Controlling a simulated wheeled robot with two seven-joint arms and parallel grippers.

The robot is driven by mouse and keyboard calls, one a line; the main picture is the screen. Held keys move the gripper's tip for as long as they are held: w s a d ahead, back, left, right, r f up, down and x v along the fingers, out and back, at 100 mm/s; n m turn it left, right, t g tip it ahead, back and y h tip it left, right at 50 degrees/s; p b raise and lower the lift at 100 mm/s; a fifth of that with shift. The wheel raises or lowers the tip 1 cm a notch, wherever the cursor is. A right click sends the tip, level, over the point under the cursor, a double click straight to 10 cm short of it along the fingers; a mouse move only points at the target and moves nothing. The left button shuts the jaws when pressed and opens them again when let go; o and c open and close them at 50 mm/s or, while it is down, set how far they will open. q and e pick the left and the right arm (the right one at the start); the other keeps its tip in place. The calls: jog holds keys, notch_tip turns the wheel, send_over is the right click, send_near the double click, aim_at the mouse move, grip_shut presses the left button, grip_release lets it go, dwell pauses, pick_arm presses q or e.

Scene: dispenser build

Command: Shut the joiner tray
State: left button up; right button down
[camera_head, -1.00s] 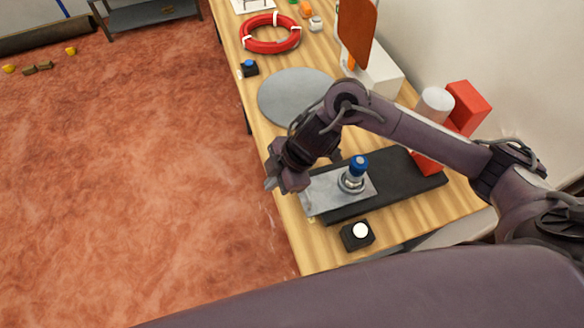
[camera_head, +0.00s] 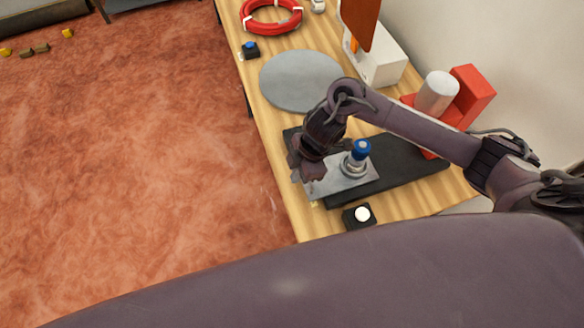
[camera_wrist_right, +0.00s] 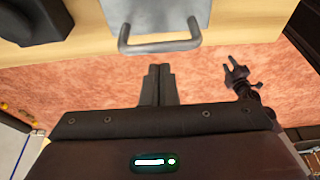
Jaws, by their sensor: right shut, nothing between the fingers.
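The joiner tray (camera_head: 328,188) is a grey metal plate sticking out from a black base (camera_head: 405,170) toward the table's left edge. A silver fitting with a blue top (camera_head: 360,152) stands upright on it. In the right wrist view the tray (camera_wrist_right: 157,12) has a U-shaped handle (camera_wrist_right: 160,47) over the wooden edge. My right gripper (camera_wrist_right: 158,70) is shut and empty, its tips just short of the handle. In the head view my right gripper (camera_head: 307,168) is at the tray's left end and partly hides it. My left gripper (camera_wrist_right: 236,70) is open and empty over the floor.
A black box with a white button (camera_head: 361,215) stands in front of the base. Behind are a grey disc (camera_head: 300,80), a blue-button box (camera_head: 250,49) and a red ring (camera_head: 270,26). Red blocks and a white cylinder (camera_head: 437,92) stand at right. Open floor lies left.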

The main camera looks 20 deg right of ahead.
jog(key=shift+d+r, duration=0.15)
jog(key=shift+d, duration=0.75)
jog(key=shift+a, duration=0.1)
send_over(329, 175)
